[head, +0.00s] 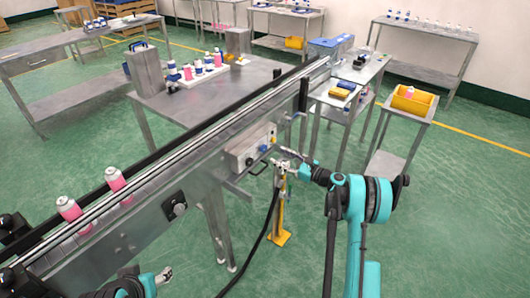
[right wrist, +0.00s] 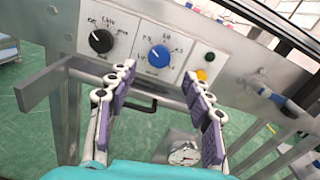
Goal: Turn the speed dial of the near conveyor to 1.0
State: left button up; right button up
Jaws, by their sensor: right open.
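The control panel (head: 248,150) is on the side of the near conveyor (head: 160,177). In the right wrist view it carries a black knob (right wrist: 101,40) on the left and a blue knob (right wrist: 159,56) on the right, each with small markings around it. The markings are too small to read surely, so I cannot tell the setting. My right gripper (right wrist: 163,88) is open and empty, its purple-padded fingers spread below and in front of the blue knob, apart from it. The right gripper also shows beside the panel in the head view (head: 283,165). My left gripper (head: 164,276) is at the lower left, small.
A yellow button (right wrist: 202,75) and a dark button (right wrist: 210,57) sit right of the blue knob. A metal bracket (right wrist: 40,88) juts out below the panel. A black cable (head: 262,235) hangs below the panel.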

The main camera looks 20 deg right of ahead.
aim_at(265, 149)
jog(key=b+x, duration=0.1)
jog(key=x, duration=0.4)
jog(key=shift+w+a+f+b, duration=0.1)
jog(key=shift+w+a+b, duration=0.1)
jog(key=shift+b, duration=0.15)
jog(key=shift+w+a, duration=0.3)
jog(key=shift+w, duration=0.15)
jog(key=c, duration=1.2)
